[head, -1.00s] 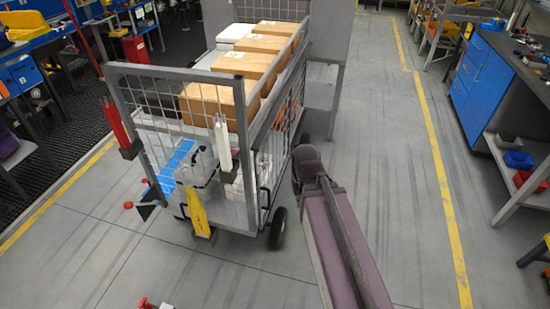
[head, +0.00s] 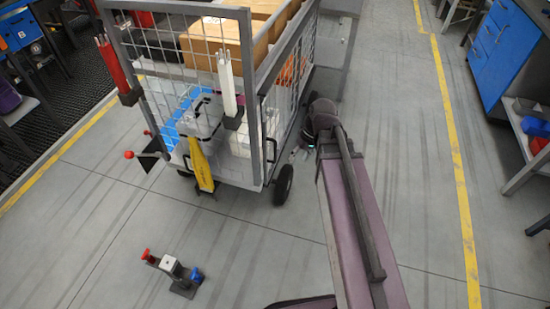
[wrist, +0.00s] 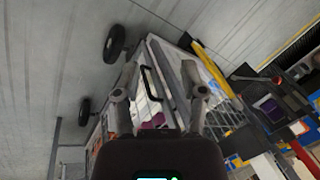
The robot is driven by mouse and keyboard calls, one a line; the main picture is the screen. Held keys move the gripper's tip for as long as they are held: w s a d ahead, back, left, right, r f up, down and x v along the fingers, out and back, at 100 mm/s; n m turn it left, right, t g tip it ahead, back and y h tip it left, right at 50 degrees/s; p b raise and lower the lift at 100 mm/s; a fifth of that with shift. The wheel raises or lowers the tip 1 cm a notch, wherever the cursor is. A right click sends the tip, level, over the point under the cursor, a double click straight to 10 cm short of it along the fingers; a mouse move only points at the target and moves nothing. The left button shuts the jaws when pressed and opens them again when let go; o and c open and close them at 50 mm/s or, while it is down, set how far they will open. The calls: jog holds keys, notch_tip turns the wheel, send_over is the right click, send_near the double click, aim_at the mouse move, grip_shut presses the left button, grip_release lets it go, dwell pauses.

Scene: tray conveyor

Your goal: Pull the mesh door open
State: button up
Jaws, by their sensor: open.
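The mesh door (head: 290,100) looks to be the wire-mesh panel on the right side of the grey cart (head: 252,110) in the head view. A black bar handle (head: 271,150) sits near its front corner post. In the wrist view the handle (wrist: 151,83) shows beyond my gripper (wrist: 160,85), in the space between the two spread fingertips. My gripper is open and empty; I cannot tell how far it is from the handle. The door looks closed, flush with the cart. In the head view my gripper (head: 301,153) is small and partly hidden by my arm, right of the cart.
Cardboard boxes (head: 215,45) lie in the cart. A small stand with red and blue knobs (head: 172,268) is on the floor in front. A blue cabinet (head: 503,50) stands at right. Floor between is clear.

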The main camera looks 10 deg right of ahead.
jog(key=w+d+f+n+t+y+b, duration=0.2)
jog(key=w+f+n+y+b, duration=1.05)
jog(key=b, duration=1.35)
jog(key=w+d+f+t+y+b, duration=0.2)
jog(key=w+d+f+b, duration=0.3)
jog(key=b, duration=0.5)
notch_tip(320, 180, down, 2)
jog(key=shift+d+f, duration=0.2)
jog(key=shift+d, duration=0.45)
jog(key=shift+w+a, duration=0.1)
send_over(275, 160)
jog(key=shift+w, duration=0.35)
grip_shut()
